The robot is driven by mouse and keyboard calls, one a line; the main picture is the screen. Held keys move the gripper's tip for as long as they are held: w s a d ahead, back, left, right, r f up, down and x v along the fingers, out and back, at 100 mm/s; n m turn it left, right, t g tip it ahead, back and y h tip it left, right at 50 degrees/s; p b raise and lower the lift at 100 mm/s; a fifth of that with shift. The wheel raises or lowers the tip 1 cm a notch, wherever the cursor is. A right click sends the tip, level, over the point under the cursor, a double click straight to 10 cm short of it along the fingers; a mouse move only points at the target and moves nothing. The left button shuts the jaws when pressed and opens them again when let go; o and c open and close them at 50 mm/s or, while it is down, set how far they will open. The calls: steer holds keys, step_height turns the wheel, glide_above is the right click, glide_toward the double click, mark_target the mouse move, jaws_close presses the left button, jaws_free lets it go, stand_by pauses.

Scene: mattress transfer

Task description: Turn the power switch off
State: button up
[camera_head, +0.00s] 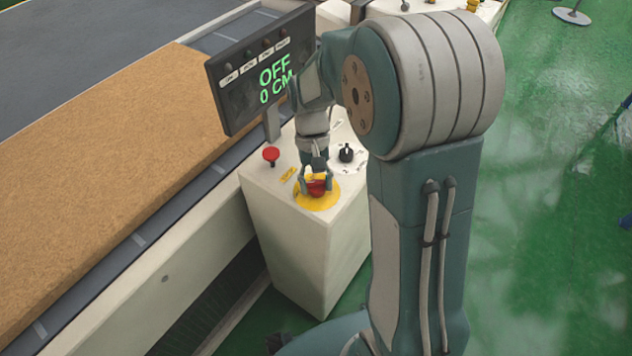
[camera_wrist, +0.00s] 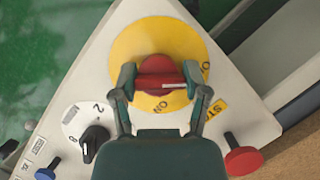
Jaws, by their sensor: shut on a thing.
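The power switch is a red knob on a yellow disc (camera_head: 318,203), on top of a white control box (camera_head: 292,240). In the wrist view the red knob (camera_wrist: 160,72) carries a white mark that points right. Lettering like "ON" shows at the disc's right side; other lettering is partly hidden. My gripper (camera_head: 317,182) reaches down onto the knob. Its two fingers close on the knob from both sides. The dark display (camera_head: 232,92) above the box reads "OFF" and "0 CM" in green.
A red push button (camera_head: 271,154) stands left of the switch. A black dial (camera_head: 346,153) on a white numbered plate stands right of it. A blue button (camera_wrist: 46,174) shows in the wrist view. A brown mattress (camera_head: 100,150) lies on the conveyor at left. Green floor is open at right.

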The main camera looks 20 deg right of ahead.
steer(key=o, duration=1.2)
steer(key=shift+w+a, duration=0.1)
steer(key=shift+w, duration=0.05)
steer(key=shift+c, duration=0.2)
steer(key=v, duration=1.2)
steer(key=s+r+t, duration=0.2)
steer(key=s+t, duration=0.3)
steer(key=s, duration=0.4)
steer(key=s+r+n+t, duration=0.1)
steer(key=s+r+t, duration=0.1)
steer(key=s+t, duration=0.3)
steer(key=s, duration=0.4)
steer(key=shift+s+a+r+n+h, duration=0.15)
steer(key=shift+s+r+n+h, duration=0.15)
steer(key=shift+s, duration=0.1)
